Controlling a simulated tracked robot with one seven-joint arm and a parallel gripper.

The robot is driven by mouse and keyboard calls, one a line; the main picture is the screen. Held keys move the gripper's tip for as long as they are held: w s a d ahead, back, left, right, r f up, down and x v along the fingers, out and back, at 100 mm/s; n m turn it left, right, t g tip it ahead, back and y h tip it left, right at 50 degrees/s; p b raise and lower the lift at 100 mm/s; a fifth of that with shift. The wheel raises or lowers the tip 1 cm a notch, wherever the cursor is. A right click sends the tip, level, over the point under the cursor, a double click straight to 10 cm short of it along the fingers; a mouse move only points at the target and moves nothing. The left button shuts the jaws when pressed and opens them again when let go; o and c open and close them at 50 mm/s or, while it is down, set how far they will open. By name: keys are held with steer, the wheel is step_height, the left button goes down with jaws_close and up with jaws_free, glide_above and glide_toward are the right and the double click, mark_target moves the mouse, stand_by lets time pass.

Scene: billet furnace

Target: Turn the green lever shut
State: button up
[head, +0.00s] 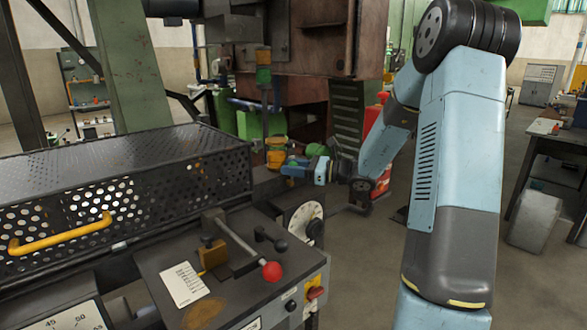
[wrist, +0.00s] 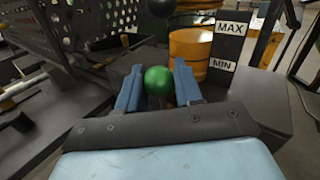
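The green lever shows as a round green knob (wrist: 159,81) in the middle of the wrist view, between the two blue fingers of my gripper (wrist: 158,85). The knob fills the gap, with a finger against each side. In the head view my gripper (head: 298,168) points left, past the far right end of the perforated guard, by a yellow-orange cylinder. The knob is small and partly hidden there among the fingers.
The orange cylinder (wrist: 190,52) stands beside a MAX/MIN plate (wrist: 226,48). A black ball (wrist: 176,5) is just beyond the knob. In the head view, a red-knobbed lever (head: 271,271) and a white dial (head: 304,222) are on the near console, beside the perforated guard (head: 120,190).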

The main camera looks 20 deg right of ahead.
jaws_close()
